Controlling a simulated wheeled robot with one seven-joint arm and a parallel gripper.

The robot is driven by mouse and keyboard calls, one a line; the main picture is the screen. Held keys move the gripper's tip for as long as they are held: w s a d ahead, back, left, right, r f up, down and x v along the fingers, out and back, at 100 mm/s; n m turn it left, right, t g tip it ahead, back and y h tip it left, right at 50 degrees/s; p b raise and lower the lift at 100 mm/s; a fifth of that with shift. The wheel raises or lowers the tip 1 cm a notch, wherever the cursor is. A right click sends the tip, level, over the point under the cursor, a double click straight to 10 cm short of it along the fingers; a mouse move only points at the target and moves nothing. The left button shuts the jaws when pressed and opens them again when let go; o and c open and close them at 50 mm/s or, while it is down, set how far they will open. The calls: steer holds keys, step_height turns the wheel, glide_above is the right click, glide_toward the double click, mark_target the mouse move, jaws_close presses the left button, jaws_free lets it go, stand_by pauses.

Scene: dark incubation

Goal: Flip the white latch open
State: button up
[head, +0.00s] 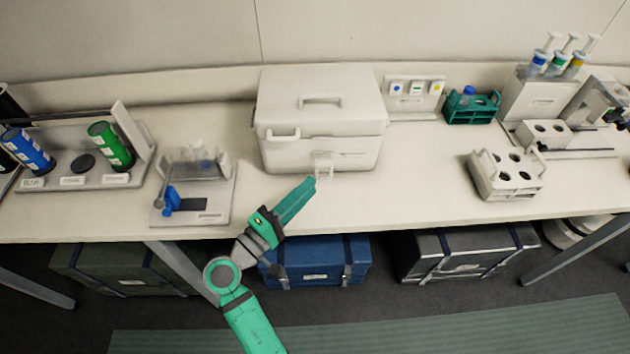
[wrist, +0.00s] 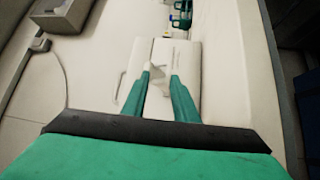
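The white latch (head: 323,165) hangs at the lower front of a closed white box (head: 285,145) with a handle on its lid, standing mid-bench. My gripper (head: 311,181) is just below and slightly left of the latch in the head view, close to the box front. In the wrist view the two green fingers of my gripper (wrist: 160,76) are apart. The pale latch (wrist: 156,82) shows between them, in front of the box face (wrist: 180,58). I cannot tell whether a finger touches the latch.
Left of the box is a small clear stand with a blue part (head: 172,199). To the right are a panel of coloured buttons (head: 414,88), a green rack (head: 470,107) and a white holed block (head: 506,175).

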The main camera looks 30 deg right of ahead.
steer(key=v, duration=0.6)
stand_by(0.5)
